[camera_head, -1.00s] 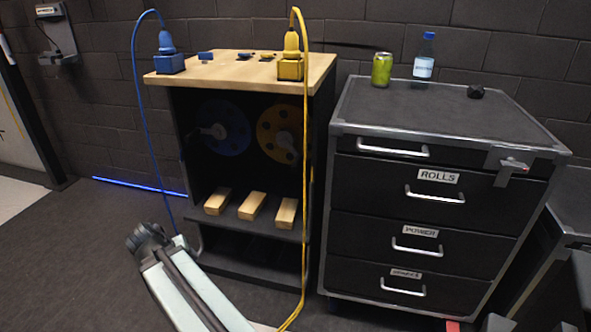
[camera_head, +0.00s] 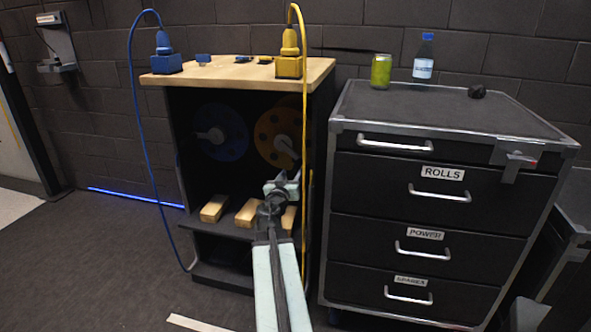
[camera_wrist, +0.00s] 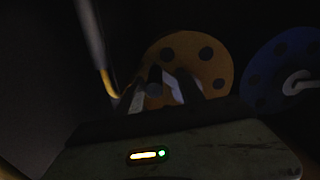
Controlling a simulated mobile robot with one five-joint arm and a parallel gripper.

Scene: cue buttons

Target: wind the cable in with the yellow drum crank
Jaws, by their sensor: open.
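The yellow drum (camera_head: 264,131) is mounted inside the dark cabinet, with a grey crank (camera_head: 286,147) on its face. The yellow cable (camera_head: 304,120) hangs from the yellow plug (camera_head: 290,52) down the cabinet's right front. My gripper (camera_head: 284,184) is open in front of the cabinet, below the yellow crank and just left of the cable. In the wrist view my gripper's fingers (camera_wrist: 156,92) point at the yellow drum (camera_wrist: 222,62). Something dark and round shows between them; I cannot tell whether it is the crank's handle.
A blue drum (camera_head: 222,132) with its own crank sits to the left. A blue cable (camera_head: 133,100) hangs at the cabinet's left. Wooden blocks (camera_head: 214,208) lie on the lower shelf, partly behind my arm. A drawer chest (camera_head: 345,190) stands close on the right.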

